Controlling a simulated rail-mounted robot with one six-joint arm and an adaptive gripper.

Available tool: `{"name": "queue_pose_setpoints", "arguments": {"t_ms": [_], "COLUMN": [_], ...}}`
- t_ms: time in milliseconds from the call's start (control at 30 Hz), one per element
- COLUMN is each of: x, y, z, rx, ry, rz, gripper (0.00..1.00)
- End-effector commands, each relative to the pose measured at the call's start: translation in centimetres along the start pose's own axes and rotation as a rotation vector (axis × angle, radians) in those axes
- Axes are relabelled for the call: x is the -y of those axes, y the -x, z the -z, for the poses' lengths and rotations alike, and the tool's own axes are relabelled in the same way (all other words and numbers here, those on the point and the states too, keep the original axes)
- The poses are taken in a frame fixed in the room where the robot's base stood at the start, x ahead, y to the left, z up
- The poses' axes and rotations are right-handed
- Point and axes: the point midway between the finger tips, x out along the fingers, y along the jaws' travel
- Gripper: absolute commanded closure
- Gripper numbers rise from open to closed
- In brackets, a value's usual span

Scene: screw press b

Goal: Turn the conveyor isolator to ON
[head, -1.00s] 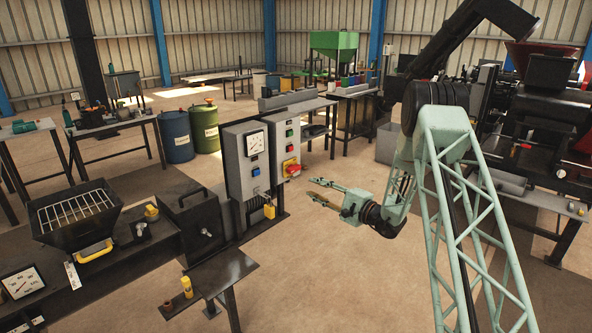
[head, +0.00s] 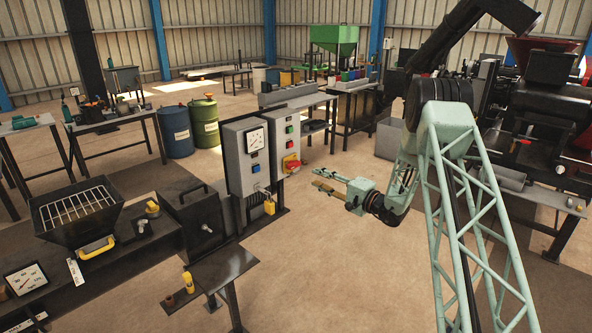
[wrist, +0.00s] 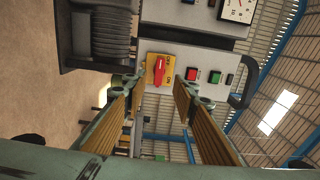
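The conveyor isolator (head: 291,163) is a red handle on a yellow plate, low on the front of a grey control box (head: 285,128). The wrist view shows the red handle (wrist: 159,71) lying roughly up-down in that picture, with small lettering on the plate that is hard to read. My gripper (head: 316,177) is open and empty, to the right of the isolator and a little below it in the head view. In the wrist view, the isolator sits beyond the gap between the fingertips (wrist: 158,92), with the fingers apart from it.
The same box carries green and red buttons (wrist: 193,75). A second grey box with a dial (head: 247,155) stands to its left, with a yellow padlock (head: 269,207) below. A dark handle (wrist: 247,85) sticks out beside the box. Open floor lies around my gripper.

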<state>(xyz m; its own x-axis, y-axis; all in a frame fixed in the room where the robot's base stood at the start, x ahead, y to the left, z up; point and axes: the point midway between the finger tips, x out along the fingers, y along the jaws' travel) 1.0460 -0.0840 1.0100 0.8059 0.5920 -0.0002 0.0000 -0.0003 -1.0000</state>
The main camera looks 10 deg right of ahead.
Motion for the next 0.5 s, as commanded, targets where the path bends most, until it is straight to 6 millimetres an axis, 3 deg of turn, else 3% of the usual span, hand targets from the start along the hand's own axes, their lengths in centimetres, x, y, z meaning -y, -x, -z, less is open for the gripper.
{"name": "queue_pose_setpoints", "arguments": {"t_ms": [500], "x": [0.1], "y": [-5.7], "z": [-0.1], "rx": [0.002], "ry": [0.001], "rz": [0.002], "gripper": [0.74]}}
